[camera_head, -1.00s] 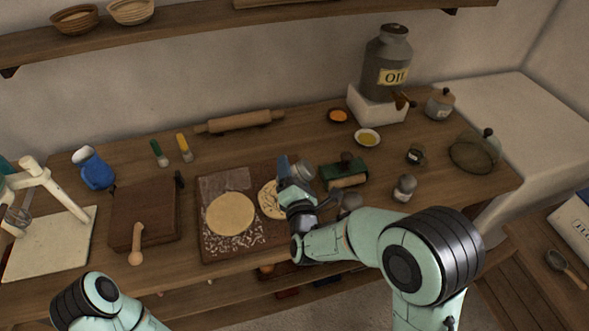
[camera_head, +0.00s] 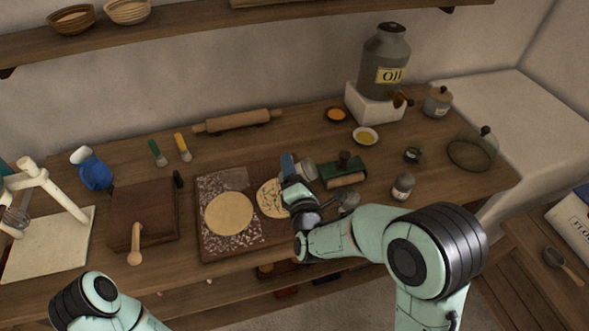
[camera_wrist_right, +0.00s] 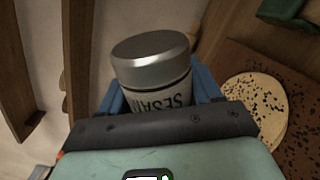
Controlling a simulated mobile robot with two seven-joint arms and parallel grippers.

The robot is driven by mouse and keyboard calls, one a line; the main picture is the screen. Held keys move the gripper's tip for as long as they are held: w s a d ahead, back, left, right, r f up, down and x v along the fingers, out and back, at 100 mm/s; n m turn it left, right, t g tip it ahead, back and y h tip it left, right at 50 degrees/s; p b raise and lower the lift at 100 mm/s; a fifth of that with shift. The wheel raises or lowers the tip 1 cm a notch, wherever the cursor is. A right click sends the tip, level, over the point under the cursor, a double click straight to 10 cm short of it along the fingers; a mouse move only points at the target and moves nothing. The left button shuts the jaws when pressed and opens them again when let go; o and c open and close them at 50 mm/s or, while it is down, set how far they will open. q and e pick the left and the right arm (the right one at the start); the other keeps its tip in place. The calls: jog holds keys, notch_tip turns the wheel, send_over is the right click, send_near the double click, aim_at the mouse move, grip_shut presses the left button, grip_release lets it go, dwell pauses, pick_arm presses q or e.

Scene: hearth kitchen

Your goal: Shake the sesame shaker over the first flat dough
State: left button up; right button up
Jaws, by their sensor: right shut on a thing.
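The sesame shaker (camera_wrist_right: 150,62), with a grey metal cap and a printed label, is held tilted between the blue fingers of my right gripper (camera_head: 296,168). In the head view the shaker (camera_head: 308,171) shows small, above the right edge of the right flat dough (camera_head: 269,200). This dough is pale with dark specks on it; the specks also show on the dough in the wrist view (camera_wrist_right: 252,108). The left flat dough (camera_head: 229,214) is plain. Both lie on a dark, flour-dusted board (camera_head: 212,250). My left gripper is outside the frame.
A green-based tool (camera_head: 345,168) lies just right of my right gripper, and a small jar (camera_head: 403,186) stands beyond it. A rolling pin (camera_head: 238,121) lies behind the board. A second wooden board (camera_head: 150,205) is at left.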

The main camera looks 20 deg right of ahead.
jog(key=m, duration=0.6)
jog(key=shift+d+r, duration=0.1)
jog(key=shift+d, duration=0.05)
jog(key=m, duration=0.3)
jog(key=r+m, duration=0.1)
jog(key=m, duration=0.1)
jog(key=shift+m+b, duration=0.4)
jog(key=m, duration=0.3)
jog(key=m+b, duration=0.1)
jog(key=m, duration=0.1)
jog(key=shift+d+r+m, duration=0.2)
jog(key=shift+r+m, duration=0.1)
jog(key=m, duration=0.2)
jog(key=shift+d+r+m, duration=0.1)
jog(key=shift+r+m, duration=0.1)
jog(key=shift+m, duration=0.2)
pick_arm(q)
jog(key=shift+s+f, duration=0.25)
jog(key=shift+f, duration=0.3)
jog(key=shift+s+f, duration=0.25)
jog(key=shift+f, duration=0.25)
pick_arm(e)
jog(key=m, duration=0.3)
jog(key=shift+r+m, duration=0.2)
jog(key=shift+m, duration=0.1)
